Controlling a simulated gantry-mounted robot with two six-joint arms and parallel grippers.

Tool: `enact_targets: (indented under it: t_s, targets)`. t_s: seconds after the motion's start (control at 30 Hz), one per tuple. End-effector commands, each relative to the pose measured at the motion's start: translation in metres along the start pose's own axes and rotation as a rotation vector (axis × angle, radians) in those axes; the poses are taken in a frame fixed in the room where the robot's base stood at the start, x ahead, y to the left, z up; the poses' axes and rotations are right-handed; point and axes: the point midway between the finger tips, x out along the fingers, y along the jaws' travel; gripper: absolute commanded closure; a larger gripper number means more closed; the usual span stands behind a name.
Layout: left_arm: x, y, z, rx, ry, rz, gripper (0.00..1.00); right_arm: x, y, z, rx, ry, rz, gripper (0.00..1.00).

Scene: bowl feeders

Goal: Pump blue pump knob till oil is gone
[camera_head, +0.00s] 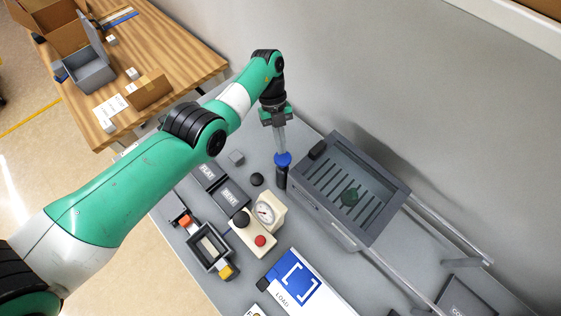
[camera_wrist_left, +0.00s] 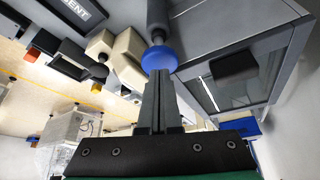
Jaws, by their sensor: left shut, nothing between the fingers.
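The blue pump knob (camera_head: 283,159) sits on top of a dark upright pump body (camera_head: 281,178), left of a grey slotted tray. My left gripper (camera_head: 281,148) points down with its shut fingertips at the knob, and nothing is held between them. In the left wrist view the blue knob (camera_wrist_left: 159,59) lies right at the tips of the closed fingers (camera_wrist_left: 158,75); I cannot tell whether they press on it. A dark green patch (camera_head: 350,197), possibly oil, shows on the tray floor. My right gripper is in neither view.
The grey slotted tray (camera_head: 382,226) stands right of the pump. A beige gauge box (camera_head: 246,238) with a red button, bins marked FLAT and BENT (camera_head: 231,196), and a LOAD plate (camera_head: 305,285) lie nearby. A wooden table (camera_head: 176,72) with boxes is at upper left.

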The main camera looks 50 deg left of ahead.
Motion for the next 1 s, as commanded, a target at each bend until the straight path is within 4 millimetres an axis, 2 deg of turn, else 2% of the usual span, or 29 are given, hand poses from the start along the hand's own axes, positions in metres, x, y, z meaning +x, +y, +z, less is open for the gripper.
enact_targets:
  t_s: [0.03, 0.1, 0.57, 0.87, 0.9, 1.0]
  targets:
    - [0.009, -0.002, 0.002, 0.004, 0.000, 0.001, 1.00, -0.007, 0.000, 0.006, 0.000, 0.000, 0.000, 0.00]
    - [0.013, -0.003, 0.002, 0.006, 0.000, 0.002, 1.00, -0.009, 0.000, 0.008, 0.000, 0.000, 0.000, 0.00]
    - [0.016, -0.003, 0.003, 0.006, 0.000, 0.003, 1.00, -0.011, 0.000, 0.010, 0.000, 0.000, 0.000, 0.00]
    - [0.049, -0.003, 0.018, 0.006, 0.001, 0.004, 1.00, -0.036, 0.000, 0.034, 0.000, 0.000, 0.000, 0.00]
    - [0.042, -0.003, 0.015, 0.006, 0.000, 0.004, 1.00, -0.031, 0.000, 0.029, 0.000, -0.001, 0.000, 0.00]
    - [0.042, -0.003, 0.015, 0.006, 0.000, 0.004, 1.00, -0.030, 0.000, 0.028, 0.000, 0.000, 0.000, 0.00]
